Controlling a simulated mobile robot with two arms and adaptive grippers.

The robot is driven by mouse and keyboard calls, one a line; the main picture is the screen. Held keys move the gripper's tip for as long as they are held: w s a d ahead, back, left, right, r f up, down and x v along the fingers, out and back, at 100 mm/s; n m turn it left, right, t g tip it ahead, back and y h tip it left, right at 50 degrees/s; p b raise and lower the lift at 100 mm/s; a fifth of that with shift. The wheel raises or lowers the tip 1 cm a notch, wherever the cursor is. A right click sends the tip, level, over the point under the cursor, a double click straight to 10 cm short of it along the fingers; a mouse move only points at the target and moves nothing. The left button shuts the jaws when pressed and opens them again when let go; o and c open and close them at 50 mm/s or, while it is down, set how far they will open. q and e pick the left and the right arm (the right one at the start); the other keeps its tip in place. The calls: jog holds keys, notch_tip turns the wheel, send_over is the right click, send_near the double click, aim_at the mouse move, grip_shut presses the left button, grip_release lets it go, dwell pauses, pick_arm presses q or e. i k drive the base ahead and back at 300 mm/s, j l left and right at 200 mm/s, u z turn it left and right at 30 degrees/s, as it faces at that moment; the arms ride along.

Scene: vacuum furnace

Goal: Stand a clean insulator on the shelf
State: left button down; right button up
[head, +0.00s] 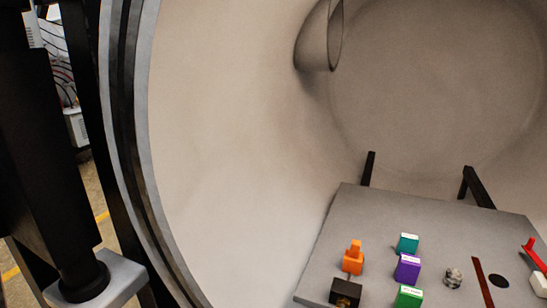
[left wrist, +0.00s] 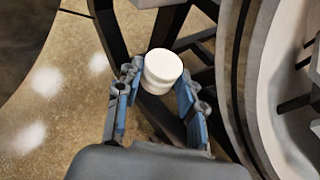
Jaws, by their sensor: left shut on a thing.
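My left gripper (left wrist: 157,88) is shut on a white, rounded insulator (left wrist: 162,68) in the left wrist view. The insulator has a flat top and a groove around its side, and its surface looks plain white. The gripper is outside the furnace, beside its round rim. The grey shelf (head: 345,210) lies inside the furnace chamber at the lower right of the head view. A speckled grey and white piece (head: 453,277), perhaps a dirty insulator, stands on it. Neither gripper shows in the head view.
On the shelf are an orange part (head: 353,260), teal (head: 407,243), purple (head: 407,267) and green (head: 408,297) boxes, a black block (head: 345,292), a dark hole (head: 498,281), a dark red strip (head: 483,283) and a red-and-white item (head: 539,284). The furnace rim (head: 135,150) curves at left.

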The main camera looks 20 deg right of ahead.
aim_at(498, 280)
jog(key=i+l+z, duration=0.1)
jog(key=z, duration=2.1)
